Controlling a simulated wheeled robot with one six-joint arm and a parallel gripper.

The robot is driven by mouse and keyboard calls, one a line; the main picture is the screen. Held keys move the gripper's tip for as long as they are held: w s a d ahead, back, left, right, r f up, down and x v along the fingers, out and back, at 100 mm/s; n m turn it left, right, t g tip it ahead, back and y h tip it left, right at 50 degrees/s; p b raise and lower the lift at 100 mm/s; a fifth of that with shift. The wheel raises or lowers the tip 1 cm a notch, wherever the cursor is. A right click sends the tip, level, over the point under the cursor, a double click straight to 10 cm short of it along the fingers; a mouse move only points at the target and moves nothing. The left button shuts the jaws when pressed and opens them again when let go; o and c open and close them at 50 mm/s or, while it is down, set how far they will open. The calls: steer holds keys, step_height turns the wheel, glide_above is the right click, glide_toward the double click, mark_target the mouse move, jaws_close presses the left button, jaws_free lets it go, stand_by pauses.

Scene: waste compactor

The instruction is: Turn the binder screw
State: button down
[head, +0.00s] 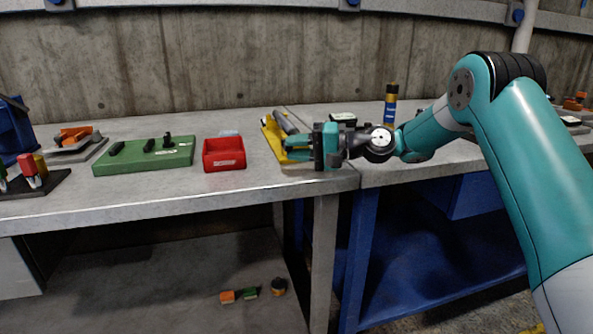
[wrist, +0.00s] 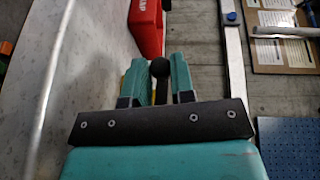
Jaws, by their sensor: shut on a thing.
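A yellow holder with a grey cylinder, which looks like the binder (head: 272,138), lies near the right end of the left bench. My gripper (head: 297,149) is at its near right side, over the bench's front corner. In the wrist view, a dark round knob on a stem, which appears to be the binder screw (wrist: 160,69), sits between the two teal fingers of my gripper (wrist: 160,78). The fingers are shut on it. In the head view the knob is hidden by my gripper. A bit of yellow shows behind the fingers in the wrist view.
A red bin (head: 224,155) stands left of the binder. A green block with black knobs (head: 143,156) is farther left. A blue-and-yellow cylinder (head: 390,104) stands on the right bench behind my arm. The front edge of the grey bench (head: 235,188) runs close by my gripper.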

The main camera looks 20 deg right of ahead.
steer(key=b, duration=0.3)
steer(key=shift+f+y, duration=0.15)
steer(key=shift+y, duration=0.25)
steer(key=shift+r+t+b, duration=0.3)
steer(key=shift+r+b, duration=0.05)
steer(key=shift+b, duration=0.4)
steer(key=c, duration=1)
jaws_free()
steer(key=shift+f, duration=0.1)
